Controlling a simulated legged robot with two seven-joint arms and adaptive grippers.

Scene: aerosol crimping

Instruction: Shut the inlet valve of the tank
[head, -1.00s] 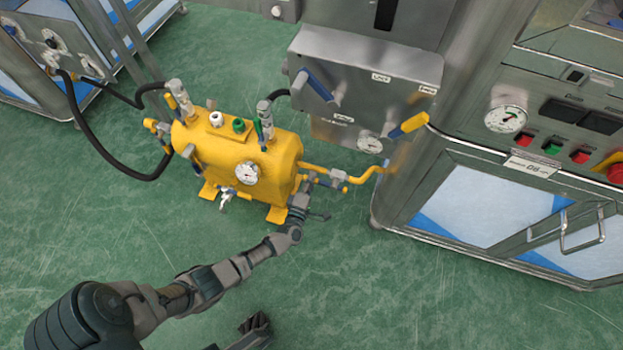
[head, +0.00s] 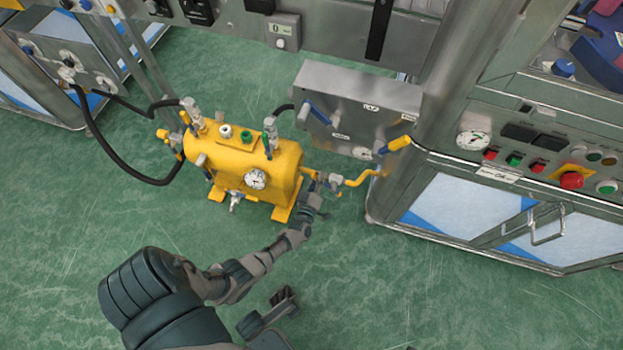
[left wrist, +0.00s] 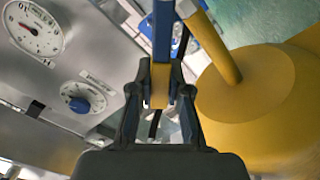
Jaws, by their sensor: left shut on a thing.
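The yellow tank (head: 235,172) stands on the green floor at the left of the head view, with a round gauge on its side. A yellow pipe with a small valve (head: 324,178) leaves its right end. My left gripper (head: 314,192) is at this valve. In the left wrist view my left gripper (left wrist: 160,80) is shut on the valve's lever (left wrist: 162,35), which is blue with a yellow part between the fingers. The fingers and lens angle hide most of the valve body. My right gripper (head: 285,300) seems to show low in the head view, its jaws unclear.
A steel box (head: 350,105) with blue levers stands right behind the tank. A steel machine with a control panel (head: 530,160) stands at the right. Black hoses (head: 115,160) run from the tank's left side. In the left wrist view a gauge (left wrist: 34,28) is at the left.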

